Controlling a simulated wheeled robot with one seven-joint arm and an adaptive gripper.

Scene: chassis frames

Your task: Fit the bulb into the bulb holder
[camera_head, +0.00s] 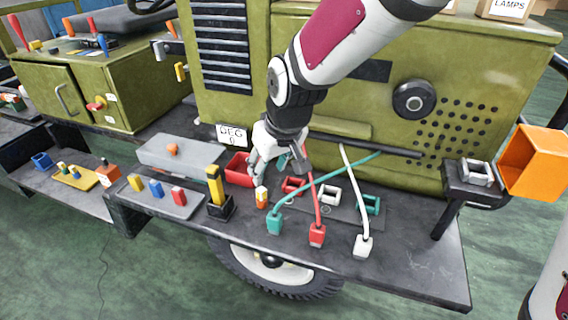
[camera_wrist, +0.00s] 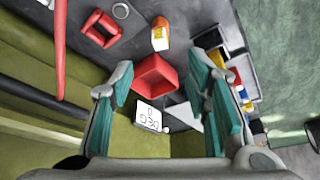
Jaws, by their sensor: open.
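A small orange-and-white block (camera_head: 262,197), which may be the bulb, stands upright on the dark shelf. It also shows in the wrist view (camera_wrist: 160,35), beyond my fingertips. My gripper (camera_head: 280,166) points down, open and empty, just behind it and beside a red open box (camera_head: 239,170). In the wrist view, the red box (camera_wrist: 155,76) shows between the spread fingers (camera_wrist: 160,82). A grey square frame (camera_head: 477,173) on a black stand at the right may be the bulb holder; I cannot tell for sure.
An orange open housing (camera_head: 537,165) is beside the grey frame. Green, red and white cabled plugs (camera_head: 317,236) lie on the shelf to the right. A tall yellow block (camera_head: 215,187) in a black socket and a grey tray (camera_head: 160,198) with coloured blocks are to the left.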

